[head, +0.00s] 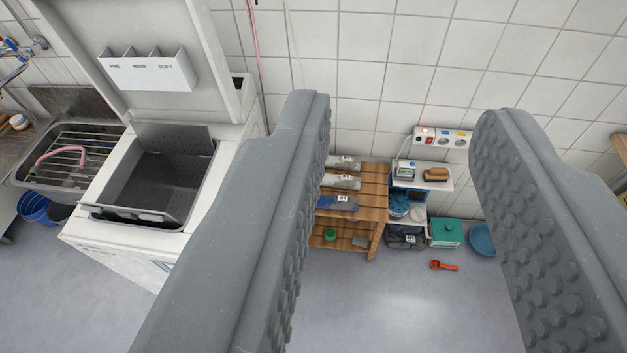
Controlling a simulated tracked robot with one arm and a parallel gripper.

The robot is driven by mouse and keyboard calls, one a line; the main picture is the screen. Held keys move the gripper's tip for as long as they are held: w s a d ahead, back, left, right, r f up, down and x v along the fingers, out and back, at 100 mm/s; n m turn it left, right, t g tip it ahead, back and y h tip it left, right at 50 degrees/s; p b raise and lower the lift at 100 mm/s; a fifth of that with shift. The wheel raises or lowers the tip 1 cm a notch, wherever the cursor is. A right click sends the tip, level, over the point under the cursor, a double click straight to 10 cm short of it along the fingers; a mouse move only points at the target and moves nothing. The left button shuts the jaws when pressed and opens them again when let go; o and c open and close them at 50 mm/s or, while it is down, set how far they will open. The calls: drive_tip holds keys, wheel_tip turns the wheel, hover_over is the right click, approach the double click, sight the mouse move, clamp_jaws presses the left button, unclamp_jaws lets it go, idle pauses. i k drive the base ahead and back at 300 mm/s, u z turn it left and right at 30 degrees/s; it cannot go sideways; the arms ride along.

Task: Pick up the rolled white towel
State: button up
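My gripper (400,106) is open, its two grey studded fingers wide apart in the foreground, with nothing between the tips. I cannot clearly make out a rolled white towel. On the slatted wooden rack (374,190) beyond the fingers lie a pale grey-white tagged bundle (338,162), a second pale tagged bundle (336,182) below it, and a blue tagged bundle (334,203). I cannot tell whether either pale one is a rolled towel. The left finger hides the rack's left part.
An open-lidded top-loading washer (130,235) stands left, beside a metal sink (65,150). An orange tool (444,266) lies on otherwise clear floor.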

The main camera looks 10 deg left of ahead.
sight(332, 180)
drive_tip(key=u, duration=0.15)
drive_tip(key=i, duration=1)
drive_tip(key=z, duration=0.1)
